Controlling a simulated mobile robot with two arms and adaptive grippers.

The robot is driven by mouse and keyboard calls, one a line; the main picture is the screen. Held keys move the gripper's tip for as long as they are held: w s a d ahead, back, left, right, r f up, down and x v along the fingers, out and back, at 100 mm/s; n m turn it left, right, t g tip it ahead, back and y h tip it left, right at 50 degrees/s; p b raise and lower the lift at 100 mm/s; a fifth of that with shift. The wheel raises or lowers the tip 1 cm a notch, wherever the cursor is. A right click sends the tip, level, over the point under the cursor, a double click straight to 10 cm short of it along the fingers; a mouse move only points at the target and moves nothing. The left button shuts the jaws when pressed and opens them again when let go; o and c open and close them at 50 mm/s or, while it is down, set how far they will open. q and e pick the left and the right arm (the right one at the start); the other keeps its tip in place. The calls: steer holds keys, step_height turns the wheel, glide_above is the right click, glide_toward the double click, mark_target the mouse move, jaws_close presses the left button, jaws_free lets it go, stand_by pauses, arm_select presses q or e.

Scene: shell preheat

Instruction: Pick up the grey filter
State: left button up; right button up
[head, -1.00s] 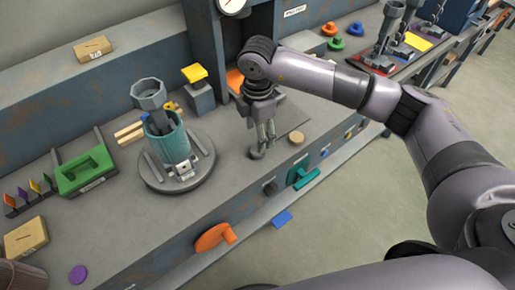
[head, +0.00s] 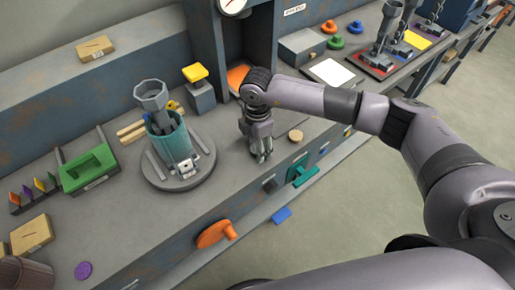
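My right gripper (head: 262,157) points down at the workbench, in front of the alcove and left of a round tan disc (head: 296,135). Its fingertips are low, close to the bench top. The fingers look near each other, but the gap between them is too small to judge. I cannot make out a separate grey filter at the fingertips; the fingers may hide it. A grey flared, many-sided piece (head: 151,94) stands in a teal cylinder (head: 172,148) on a round grey stand (head: 155,181), to the left of the gripper. My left gripper is not in view.
A yellow-topped block (head: 195,73) stands behind the gripper, beside the alcove with an orange piece (head: 237,76). A green tray (head: 89,168) is at left. A white sheet (head: 333,72) lies to the right, past my arm. Orange (head: 215,234) and teal (head: 303,173) handles stick out in front.

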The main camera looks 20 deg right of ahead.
steer(key=c, duration=0.8)
steer(key=shift+o, duration=0.2)
steer(key=shift+r, duration=0.1)
